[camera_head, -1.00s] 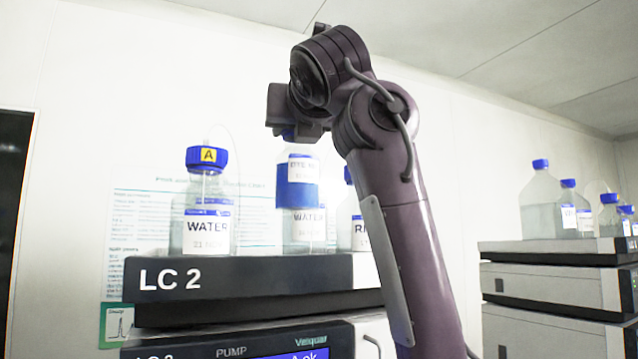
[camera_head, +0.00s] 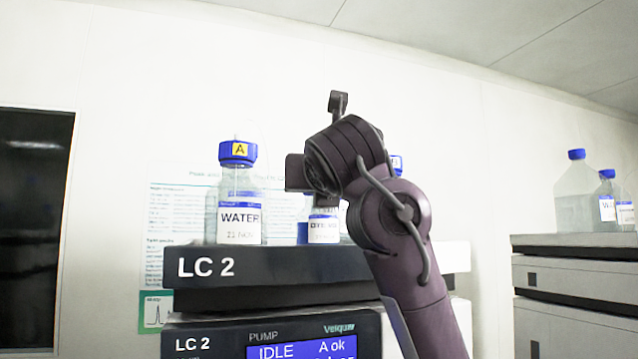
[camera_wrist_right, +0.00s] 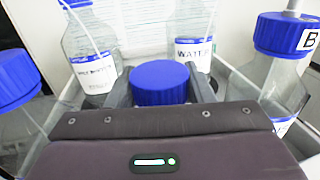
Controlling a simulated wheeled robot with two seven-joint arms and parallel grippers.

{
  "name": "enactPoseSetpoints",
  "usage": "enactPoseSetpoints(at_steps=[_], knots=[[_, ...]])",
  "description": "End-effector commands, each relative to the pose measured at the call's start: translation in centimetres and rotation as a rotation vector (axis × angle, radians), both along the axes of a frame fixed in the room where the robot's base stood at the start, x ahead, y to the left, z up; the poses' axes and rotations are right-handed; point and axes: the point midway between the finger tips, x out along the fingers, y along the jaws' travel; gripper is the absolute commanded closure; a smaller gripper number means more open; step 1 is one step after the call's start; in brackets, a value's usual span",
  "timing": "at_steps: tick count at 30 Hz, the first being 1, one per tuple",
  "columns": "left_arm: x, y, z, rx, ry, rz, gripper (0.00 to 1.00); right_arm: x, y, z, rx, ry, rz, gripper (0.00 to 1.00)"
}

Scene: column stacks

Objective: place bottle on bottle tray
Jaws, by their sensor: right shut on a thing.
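A small bottle with a "DYE" label (camera_head: 323,226) and a blue band shows under my right gripper (camera_head: 305,176) in the head view. It looks upright among the bottles of the black LC 2 tray (camera_head: 330,264). My arm hides its upper part, and I cannot tell whether its base touches the tray. In the right wrist view the fingers of my right gripper (camera_wrist_right: 160,92) are shut around it just below its blue cap (camera_wrist_right: 160,80). My left gripper is not in view.
A water bottle marked A (camera_head: 239,215) stands on the tray's left. In the right wrist view, bottles stand close around: a labelled one (camera_wrist_right: 92,68), a water one (camera_wrist_right: 193,50), one marked B (camera_wrist_right: 285,35) and a blue-capped one (camera_wrist_right: 15,80). Another stack (camera_head: 570,275) is at right.

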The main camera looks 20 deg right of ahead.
Motion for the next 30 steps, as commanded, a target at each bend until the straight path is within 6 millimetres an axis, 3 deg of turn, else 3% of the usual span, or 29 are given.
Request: enactPoseSetpoints(at_steps=[1, 6, 17, 30], knots=[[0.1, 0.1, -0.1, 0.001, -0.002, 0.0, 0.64, 0.0, 0.0, -0.2, 0.0, 0.0, 0.0, 0.51], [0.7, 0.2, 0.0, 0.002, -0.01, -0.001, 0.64, 0.0, 0.0, -0.1, 0.0, 0.0, 0.0, 0.31], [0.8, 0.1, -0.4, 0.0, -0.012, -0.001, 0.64, -0.4, 0.1, -0.1, 0.0, -0.001, 0.001, 0.31], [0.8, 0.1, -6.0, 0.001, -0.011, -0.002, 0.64, -8.9, 1.6, -0.4, 0.0, -0.004, 0.004, 0.31]])
